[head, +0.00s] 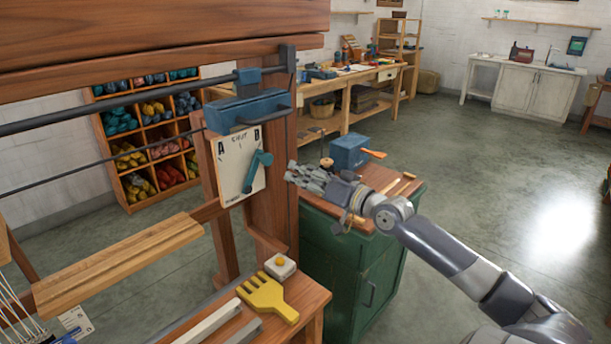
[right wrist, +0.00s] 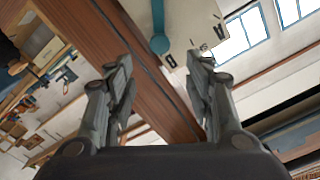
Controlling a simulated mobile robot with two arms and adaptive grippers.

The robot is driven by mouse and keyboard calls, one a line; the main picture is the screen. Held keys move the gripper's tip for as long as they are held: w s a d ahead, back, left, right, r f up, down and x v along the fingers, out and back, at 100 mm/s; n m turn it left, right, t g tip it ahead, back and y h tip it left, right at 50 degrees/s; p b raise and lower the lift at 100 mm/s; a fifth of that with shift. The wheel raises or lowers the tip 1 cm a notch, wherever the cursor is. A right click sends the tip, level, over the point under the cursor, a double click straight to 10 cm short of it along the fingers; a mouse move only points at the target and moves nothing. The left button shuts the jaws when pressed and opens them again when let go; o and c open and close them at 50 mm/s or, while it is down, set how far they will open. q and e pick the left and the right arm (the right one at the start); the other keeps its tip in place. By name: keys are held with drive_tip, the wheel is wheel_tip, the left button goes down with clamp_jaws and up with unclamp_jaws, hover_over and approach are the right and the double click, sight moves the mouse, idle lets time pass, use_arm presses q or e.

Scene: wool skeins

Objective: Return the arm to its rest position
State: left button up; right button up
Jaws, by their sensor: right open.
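My right arm (head: 445,250) comes in from the lower right of the head view. Its gripper (head: 298,177) is over the top of the green cabinet, pointing left toward the wooden loom post. In the right wrist view the two fingers of this gripper (right wrist: 157,75) are spread apart with nothing between them. Beyond them are the wooden post (right wrist: 140,70), the white panel (right wrist: 195,22) and the teal lever (right wrist: 159,28). In the head view the white panel (head: 232,172) with its teal lever (head: 256,172) is left of the gripper, apart from it. My left gripper is not in view.
The green cabinet (head: 345,275) carries a blue box (head: 349,152) near the gripper. A yellow comb (head: 268,297) lies on the wooden bench (head: 305,293) in front. A shelf of wool skeins (head: 150,206) stands at back left. Open floor (head: 490,180) lies to the right.

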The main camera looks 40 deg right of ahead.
idle(0.4)
drive_tip(key=s+a+f+n+g, duration=0.2)
drive_tip(key=s+a+f+g, duration=0.15)
drive_tip(key=a+f, duration=0.4)
drive_tip(key=s+a+f+n+g+y, duration=0.15)
drive_tip(key=s+a+f, duration=0.35)
drive_tip(key=f, duration=0.5)
drive_tip(key=s+a+f+n+g, duration=0.2)
drive_tip(key=s+a+f+g, duration=0.15)
drive_tip(key=a+f, duration=0.4)
drive_tip(key=s+a+f+n+g+h, duration=0.1)
drive_tip(key=s+a+f+g, duration=0.25)
drive_tip(key=s, duration=0.55)
drive_tip(key=s+a+f+n+g+h, duration=0.1)
drive_tip(key=s+a+f+g, duration=0.1)
drive_tip(key=s+a, duration=0.5)
drive_tip(key=s+d+f+g, duration=0.1)
drive_tip(key=s+f, duration=0.1)
drive_tip(key=f, duration=1.2)
drive_tip(key=s+d+f+g, duration=0.1)
drive_tip(key=s+f, duration=0.1)
drive_tip(key=f, duration=1.1)
drive_tip(key=s+d+f+g, duration=0.1)
drive_tip(key=s+d+f, duration=0.2)
drive_tip(key=s+f, duration=1.2)
drive_tip(key=shift+s+h+p, duration=0.35)
drive_tip(key=shift+s+p, duration=0.05)
drive_tip(key=shift+s, duration=0.45)
